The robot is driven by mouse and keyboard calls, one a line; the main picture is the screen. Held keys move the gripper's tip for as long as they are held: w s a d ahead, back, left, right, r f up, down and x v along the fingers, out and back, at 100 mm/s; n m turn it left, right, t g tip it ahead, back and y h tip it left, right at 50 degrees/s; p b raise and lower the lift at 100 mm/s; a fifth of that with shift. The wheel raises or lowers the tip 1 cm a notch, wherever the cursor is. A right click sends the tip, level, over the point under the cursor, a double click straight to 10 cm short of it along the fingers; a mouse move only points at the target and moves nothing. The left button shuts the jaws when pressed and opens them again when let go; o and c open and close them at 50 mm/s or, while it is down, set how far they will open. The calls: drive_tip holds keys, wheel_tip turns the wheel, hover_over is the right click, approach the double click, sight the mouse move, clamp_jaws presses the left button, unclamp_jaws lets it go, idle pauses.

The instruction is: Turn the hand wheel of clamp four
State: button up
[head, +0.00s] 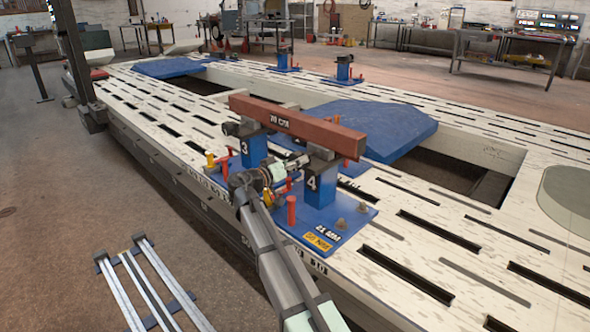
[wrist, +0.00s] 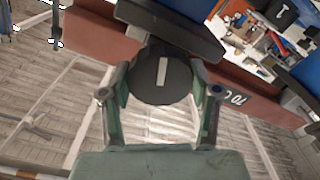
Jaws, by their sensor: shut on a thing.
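Clamp four (head: 320,185) is a blue post marked 4 on a blue base plate, under the near end of a red-brown beam (head: 300,128). My gripper (head: 297,163) reaches the clamp's upper part from the left in the head view. In the wrist view, my gripper's two green fingers (wrist: 160,78) close on the sides of the dark round hand wheel (wrist: 150,92). A pale bar mark (wrist: 162,71) on the wheel's face stands nearly upright in the picture. The wheel is mostly hidden by my gripper in the head view.
Clamp three (head: 253,150) stands just behind, also under the beam. Red pins (head: 291,210) rise from the base near my arm. A blue sloped panel (head: 375,125) lies behind the beam. Metal rails (head: 150,285) lie on the floor at lower left. The slotted bench to the right is largely clear.

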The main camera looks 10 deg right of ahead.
drive_tip(key=shift+w+m+b, duration=0.1)
drive_tip(key=shift+m+b, duration=0.2)
drive_tip(key=shift+m, duration=0.2)
drive_tip(key=o, duration=1.2)
drive_tip(key=shift+d, duration=0.1)
drive_tip(key=shift+c, duration=0.2)
drive_tip(key=v, duration=1.2)
